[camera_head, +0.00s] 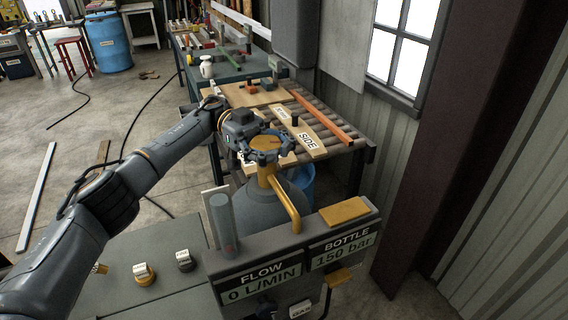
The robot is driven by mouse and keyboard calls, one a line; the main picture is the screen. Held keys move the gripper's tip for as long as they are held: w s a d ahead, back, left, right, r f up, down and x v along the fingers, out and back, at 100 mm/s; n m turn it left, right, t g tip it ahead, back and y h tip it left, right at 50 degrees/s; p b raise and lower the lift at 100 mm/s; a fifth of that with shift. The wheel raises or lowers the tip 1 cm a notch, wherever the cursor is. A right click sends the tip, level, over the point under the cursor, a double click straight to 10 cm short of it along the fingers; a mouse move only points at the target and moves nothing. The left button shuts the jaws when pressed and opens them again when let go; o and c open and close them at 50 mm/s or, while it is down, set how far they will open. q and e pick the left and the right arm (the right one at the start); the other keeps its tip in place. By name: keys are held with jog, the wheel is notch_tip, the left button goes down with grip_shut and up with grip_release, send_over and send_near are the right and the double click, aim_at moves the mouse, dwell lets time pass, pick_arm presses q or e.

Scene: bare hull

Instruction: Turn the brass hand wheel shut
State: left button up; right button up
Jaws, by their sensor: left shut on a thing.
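The brass hand wheel (265,141) sits on top of a grey gas bottle (262,205), in the middle of the head view. A brass valve stem and a bent brass pipe (286,204) show below it. My left arm comes in from the left, and my left gripper (268,152) is shut on the wheel with dark fingers around its rim. The fingers hide part of the rim. A panel in front reads FLOW 0 L/MIN (263,283) and BOTTLE 150 bar (344,249). My right gripper is not in view.
A roller table (325,112) with boards and an orange bar stands behind the bottle. A workbench (230,70) with tools is farther back. A flat bench top (135,255) with knobs lies at lower left. A dark column (450,130) and corrugated wall bound the right.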

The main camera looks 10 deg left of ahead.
pick_arm(q)
jog(key=shift+a, duration=0.15)
jog(key=shift+r, duration=0.15)
jog(key=o, duration=1.2)
jog(key=shift+a, duration=0.1)
jog(key=shift+o, duration=0.3)
jog(key=shift+w+a, duration=0.1)
notch_tip(320, 180, up, 10)
